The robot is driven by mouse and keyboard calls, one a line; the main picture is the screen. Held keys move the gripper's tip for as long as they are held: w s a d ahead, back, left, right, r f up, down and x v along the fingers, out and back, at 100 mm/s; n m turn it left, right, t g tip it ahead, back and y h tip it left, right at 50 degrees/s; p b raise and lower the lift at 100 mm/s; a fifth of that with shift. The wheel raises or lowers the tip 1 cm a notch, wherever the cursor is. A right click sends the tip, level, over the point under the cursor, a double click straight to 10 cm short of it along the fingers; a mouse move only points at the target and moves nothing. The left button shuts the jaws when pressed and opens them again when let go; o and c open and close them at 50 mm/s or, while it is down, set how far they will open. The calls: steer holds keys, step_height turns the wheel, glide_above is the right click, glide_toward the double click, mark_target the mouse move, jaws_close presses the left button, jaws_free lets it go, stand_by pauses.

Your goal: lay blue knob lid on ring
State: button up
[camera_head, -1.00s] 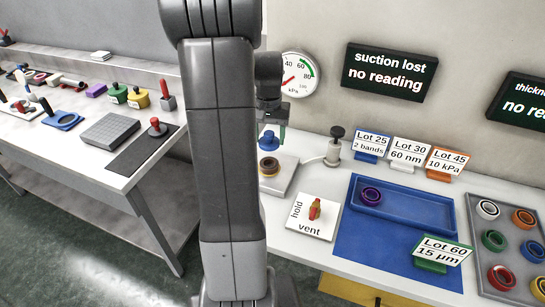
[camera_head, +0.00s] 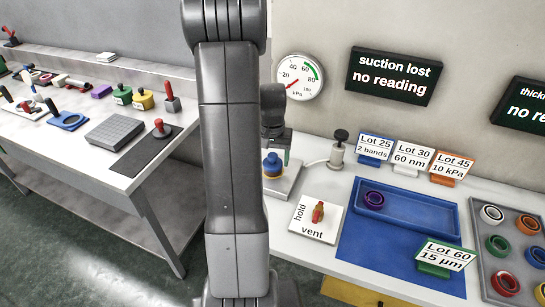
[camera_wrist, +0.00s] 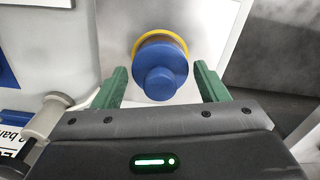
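The blue knob lid (camera_head: 272,164) sits on the ring on a pale block at the back of the bench, partly behind my arm. In the wrist view the lid (camera_wrist: 160,66) faces the camera, with the yellow rim of the ring (camera_wrist: 157,33) showing around its far side. Whether the lid is fully seated or level I cannot tell. My gripper (camera_wrist: 161,76) is open, its green fingers either side of the lid with a gap at each side. In the head view my gripper (camera_head: 280,147) is just above the lid.
A hold/vent switch plate (camera_head: 317,218) lies in front of the block. A black-knobbed fitting (camera_head: 338,150) stands to its right. Further right are a blue tray (camera_head: 407,222) with a purple ring and a grey tray (camera_head: 515,290) of coloured rings. The gauge (camera_head: 300,76) hangs behind.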

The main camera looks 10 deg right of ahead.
mark_target(273, 155)
steer(key=shift+o, duration=0.9)
steer(key=shift+r, duration=0.1)
steer(key=shift+r, duration=0.2)
step_height(273, 155, up, 12)
